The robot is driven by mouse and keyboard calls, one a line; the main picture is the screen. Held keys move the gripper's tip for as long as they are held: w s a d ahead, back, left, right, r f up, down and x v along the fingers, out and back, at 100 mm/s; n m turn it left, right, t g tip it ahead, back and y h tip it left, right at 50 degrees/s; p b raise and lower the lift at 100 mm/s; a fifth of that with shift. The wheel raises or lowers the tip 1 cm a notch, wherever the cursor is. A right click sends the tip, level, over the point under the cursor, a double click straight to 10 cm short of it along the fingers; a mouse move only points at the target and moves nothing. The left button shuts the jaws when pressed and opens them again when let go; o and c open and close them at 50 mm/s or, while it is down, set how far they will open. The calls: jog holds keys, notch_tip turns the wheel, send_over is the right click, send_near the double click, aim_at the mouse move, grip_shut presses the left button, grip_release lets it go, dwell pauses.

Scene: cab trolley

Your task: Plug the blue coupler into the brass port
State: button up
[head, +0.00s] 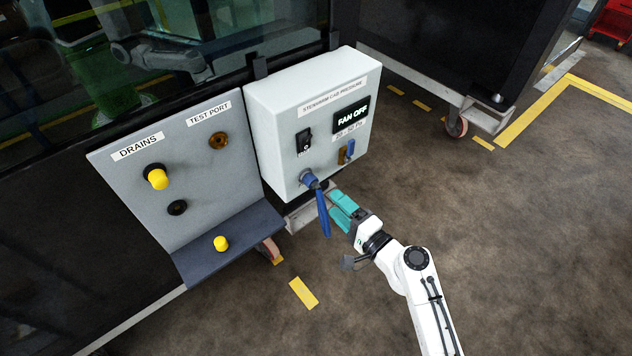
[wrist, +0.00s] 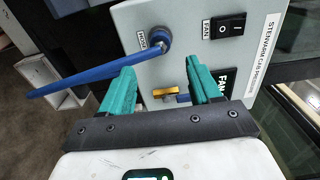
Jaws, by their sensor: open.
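A blue coupler (head: 309,180) with a thick blue hose (head: 324,218) sits at a grey round fitting on the lower left of the pale control box (head: 290,125). The hose hangs down from it. In the wrist view the coupler (wrist: 157,42) is beyond the fingertips, and its hose runs left behind one finger. The brass port (head: 218,140) is a ring under the TEST PORT label on the grey panel and looks empty. My gripper (head: 337,201) has teal fingers, is open and empty, and is just right of the hose. The wrist view shows its fingers (wrist: 158,68) spread apart.
The control box carries a black rocker switch (head: 303,139), a FAN OFF display (head: 351,117) and a small brass part with a blue piece (head: 343,155).

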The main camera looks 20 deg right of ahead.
aim_at(319, 188)
jog(key=shift+b+x, duration=0.5)
jog(key=shift+x, duration=4.05)
grip_shut()
jog(key=shift+s, duration=0.2)
jog(key=shift+v, duration=2.8)
jog(key=shift+s, duration=0.1)
